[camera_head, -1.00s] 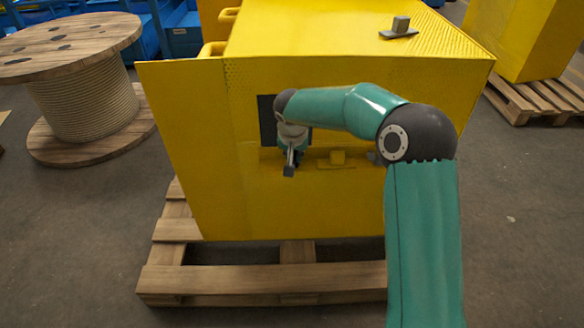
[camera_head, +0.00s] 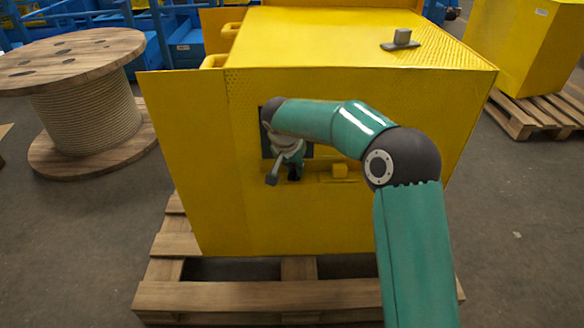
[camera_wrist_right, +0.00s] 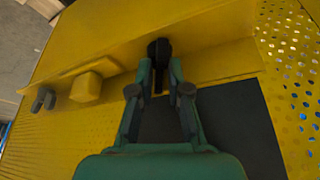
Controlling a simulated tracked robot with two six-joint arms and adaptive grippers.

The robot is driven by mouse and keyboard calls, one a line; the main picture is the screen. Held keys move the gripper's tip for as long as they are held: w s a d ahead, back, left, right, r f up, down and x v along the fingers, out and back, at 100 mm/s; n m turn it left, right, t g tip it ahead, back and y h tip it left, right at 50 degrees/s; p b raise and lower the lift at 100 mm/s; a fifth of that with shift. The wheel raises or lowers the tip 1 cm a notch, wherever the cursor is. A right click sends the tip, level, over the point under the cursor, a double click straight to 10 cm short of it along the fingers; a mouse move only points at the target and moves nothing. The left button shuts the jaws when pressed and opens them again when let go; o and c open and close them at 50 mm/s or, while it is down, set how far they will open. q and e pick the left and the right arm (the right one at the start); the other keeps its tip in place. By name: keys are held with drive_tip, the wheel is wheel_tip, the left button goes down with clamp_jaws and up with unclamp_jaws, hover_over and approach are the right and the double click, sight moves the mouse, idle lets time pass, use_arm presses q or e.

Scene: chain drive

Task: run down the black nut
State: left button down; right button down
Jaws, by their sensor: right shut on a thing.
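The black nut (camera_wrist_right: 158,48) is a dark round piece at the yellow ledge in the right wrist view. It shows between the tips of my right gripper (camera_wrist_right: 160,72), whose two green fingers reach up to it from either side. The gripper is shut on it. In the head view my right gripper (camera_head: 295,170) is small and low at the front of the yellow cabinet (camera_head: 290,225), and the nut cannot be made out there. The stud or thread behind the nut is hidden. My left gripper is in neither view.
A dark square panel (camera_wrist_right: 240,130) lies beside the gripper. A yellow block (camera_wrist_right: 87,87) and small grey pieces (camera_wrist_right: 43,99) sit along the ledge. The cabinet stands on a wooden pallet (camera_head: 240,297). A cable reel (camera_head: 85,115) stands at the left.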

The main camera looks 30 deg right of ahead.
drive_tip(key=c, duration=1.4)
unclamp_jaws()
drive_tip(key=shift+w, duration=0.15)
drive_tip(key=v, duration=1.2)
